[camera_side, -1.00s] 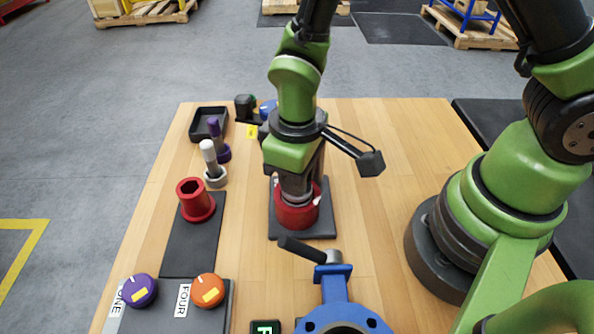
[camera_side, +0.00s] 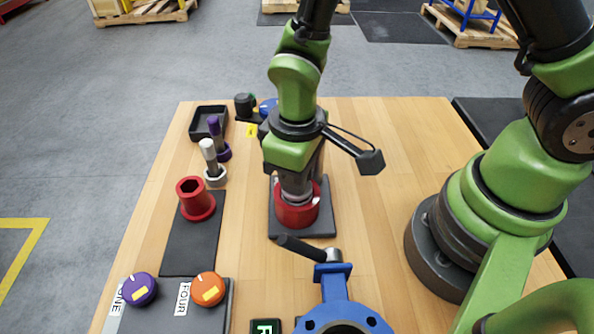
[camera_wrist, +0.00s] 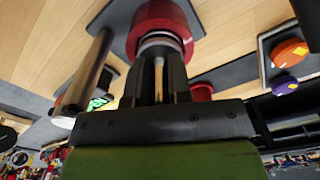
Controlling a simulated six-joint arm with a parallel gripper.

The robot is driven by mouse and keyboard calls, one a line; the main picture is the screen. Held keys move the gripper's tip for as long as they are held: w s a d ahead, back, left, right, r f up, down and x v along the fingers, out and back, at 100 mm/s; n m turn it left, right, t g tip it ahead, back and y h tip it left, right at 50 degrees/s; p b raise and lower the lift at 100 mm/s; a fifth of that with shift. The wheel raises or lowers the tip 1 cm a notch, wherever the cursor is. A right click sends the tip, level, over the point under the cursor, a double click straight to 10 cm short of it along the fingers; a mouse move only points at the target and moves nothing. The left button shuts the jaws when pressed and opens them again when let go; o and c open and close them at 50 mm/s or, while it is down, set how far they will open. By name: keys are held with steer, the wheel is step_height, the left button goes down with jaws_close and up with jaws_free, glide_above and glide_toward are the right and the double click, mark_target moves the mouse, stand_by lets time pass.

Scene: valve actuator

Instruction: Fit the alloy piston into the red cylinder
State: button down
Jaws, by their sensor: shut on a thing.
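A red cylinder (camera_side: 296,214) stands on a dark base plate (camera_side: 322,226) in the middle of the table. It also shows at the top of the wrist view (camera_wrist: 162,12). My gripper (camera_wrist: 159,72) points down directly over it, shut on the thin rod of the alloy piston (camera_wrist: 160,42). The piston's silvery round head is at the cylinder's mouth, in line with it. How deep it sits inside I cannot tell. In the side view, my gripper (camera_side: 297,184) hides most of the piston and the mouth.
A red hex-holed part (camera_side: 196,199) stands on a dark mat at left. A blue valve (camera_side: 335,290) with a dark handle (camera_side: 301,248) is close in front of the cylinder.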

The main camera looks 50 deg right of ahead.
steer(key=shift+f, duration=0.9)
steer(key=c, duration=1)
jaws_free()
steer(key=shift+r, duration=0.1)
steer(key=shift+c, duration=0.2)
steer(key=shift+o, duration=0.4)
step_height(320, 180, up, 10)
steer(key=shift+f, duration=0.1)
steer(key=shift+d+r, duration=0.15)
steer(key=shift+r, duration=0.25)
steer(key=s+d+r+m+t+y, duration=0.1)
steer(key=s+d+r+m+t, duration=0.2)
steer(key=r, duration=0.4)
steer(key=s+d+r+m+t+y, duration=0.1)
steer(key=s+d+r+m+t, duration=0.3)
steer(key=s+d+r, duration=0.2)
steer(key=shift+s+r+m, duration=0.35)
steer(key=shift+r+m, duration=0.05)
steer(key=shift+r, duration=0.35)
